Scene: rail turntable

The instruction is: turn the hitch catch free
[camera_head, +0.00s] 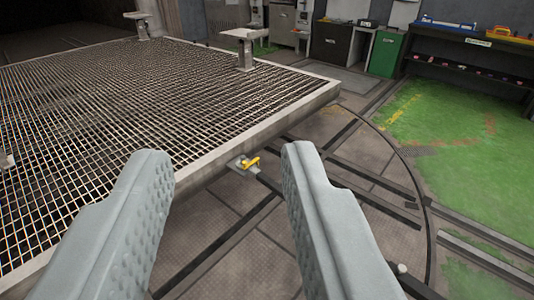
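The hitch catch (251,163) is a small yellow lever on a grey metal fitting. It sits just under the near right edge of the grated platform (262,119), above the floor rails. My gripper (228,152) is open and empty, with one grey finger on each side of the picture. The catch shows in the gap between the fingers, farther out, and no finger touches it. The far side of the fitting, under the platform, is hidden.
Dark rails (354,195) and a curved track cross the floor on the right. Small posts (245,48) stand on the platform's far edge. Cabinets, a green bin (386,53) and a dark workbench (470,62) stand at the back. The green floor (450,130) is clear.

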